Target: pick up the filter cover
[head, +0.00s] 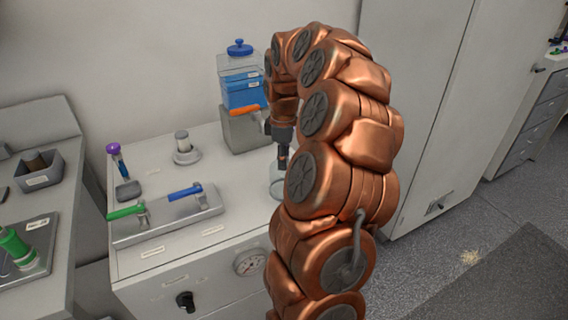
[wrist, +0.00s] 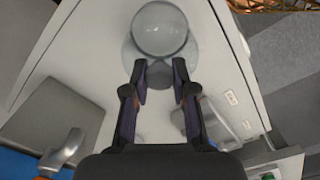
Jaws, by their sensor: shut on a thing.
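The filter cover looks like a pale, glassy round piece (head: 277,184) near the right edge of the white cabinet top in the head view, partly hidden by my arm. In the wrist view it is a round, see-through piece (wrist: 160,28) just beyond my fingertips. My gripper (wrist: 160,78) is shut on it, with a finger on either side of a grey part at its near side. In the head view my gripper (head: 283,158) points down over the piece. I cannot tell whether the cover is clear of the surface.
A grey block with an orange lever (head: 245,111) and a blue-lidded tank (head: 239,88) stand behind. A blue lever (head: 186,193), a green lever (head: 127,211), a metal post (head: 183,145) and a purple-topped tool (head: 118,160) stand left. A tall cabinet (head: 425,100) rises right.

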